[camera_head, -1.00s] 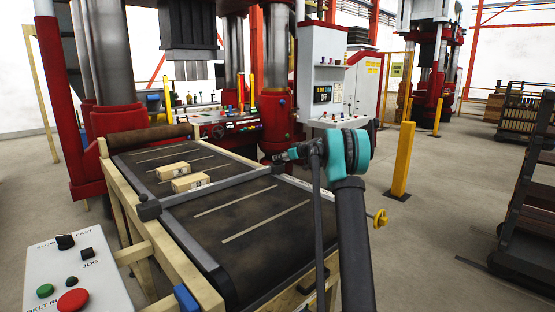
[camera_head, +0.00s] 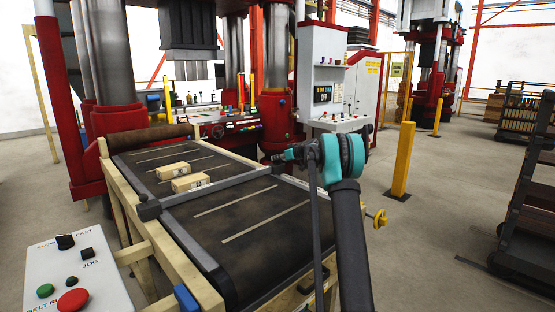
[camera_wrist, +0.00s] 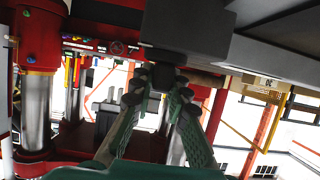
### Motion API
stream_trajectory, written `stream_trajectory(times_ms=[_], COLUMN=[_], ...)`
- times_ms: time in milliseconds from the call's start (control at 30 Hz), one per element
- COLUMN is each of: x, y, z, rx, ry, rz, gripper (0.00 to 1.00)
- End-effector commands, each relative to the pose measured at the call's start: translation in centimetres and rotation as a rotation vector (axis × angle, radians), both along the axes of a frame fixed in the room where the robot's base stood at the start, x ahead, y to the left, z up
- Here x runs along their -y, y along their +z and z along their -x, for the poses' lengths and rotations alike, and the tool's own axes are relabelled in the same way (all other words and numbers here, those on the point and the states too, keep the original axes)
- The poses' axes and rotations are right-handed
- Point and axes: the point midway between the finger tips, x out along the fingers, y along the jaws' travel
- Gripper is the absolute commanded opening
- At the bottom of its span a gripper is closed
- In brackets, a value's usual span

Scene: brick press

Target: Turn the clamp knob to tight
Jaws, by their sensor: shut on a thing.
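The clamp knob (camera_wrist: 162,76) appears in the wrist view as a small dark knob below a dark block (camera_wrist: 188,30). My gripper (camera_wrist: 160,88) has its green fingers on either side of the knob, closed on it. In the head view my gripper (camera_head: 284,155) is at the right end of the grey crossbar (camera_head: 222,184) over the conveyor. The knob is too small and too covered there to make out, and I cannot read its setting.
Two pale bricks (camera_head: 190,183) lie on the dark conveyor belt (camera_head: 250,240) behind the crossbar. A yellow handwheel (camera_head: 379,218) sticks out at the conveyor's right side. A yellow post (camera_head: 402,160) stands farther right. A button panel (camera_head: 72,270) is at front left.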

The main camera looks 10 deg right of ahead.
Motion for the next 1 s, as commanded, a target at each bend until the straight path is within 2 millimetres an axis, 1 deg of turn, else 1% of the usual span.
stream_trajectory(times_ms=[167, 333, 1000], x=[-0.03, -0.12, -0.12], y=[0.0, 0.0, 0.03], z=[0.02, 0.07, 0.03], rx=[0.001, 0.0, 0.003], ry=[-0.01, -0.061, -0.435], rz=[0.001, 0.0, 0.004], gripper=[0.0, 0.0, 0.0])
